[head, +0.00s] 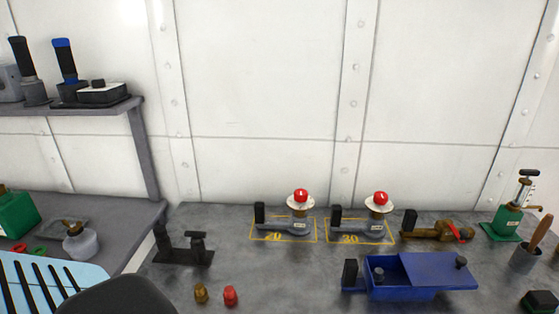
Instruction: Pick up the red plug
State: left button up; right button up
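A small red plug (230,295) stands on the grey deck top near the bottom of the head view, left of centre. A brass plug (201,292) stands just to its left, with a small gap between them. Neither of my grippers shows in this view, and nothing holds the red plug.
Two grey fittings with red-topped white discs (301,196) (381,199) stand on yellow-marked spots behind. A blue box (425,271) stands to the right, a dark bracket (183,247) to the left. A dark rounded shape (115,297) fills the bottom left. Deck around the plugs is clear.

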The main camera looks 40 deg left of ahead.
aim_at(229, 298)
jog(key=u, duration=1.6)
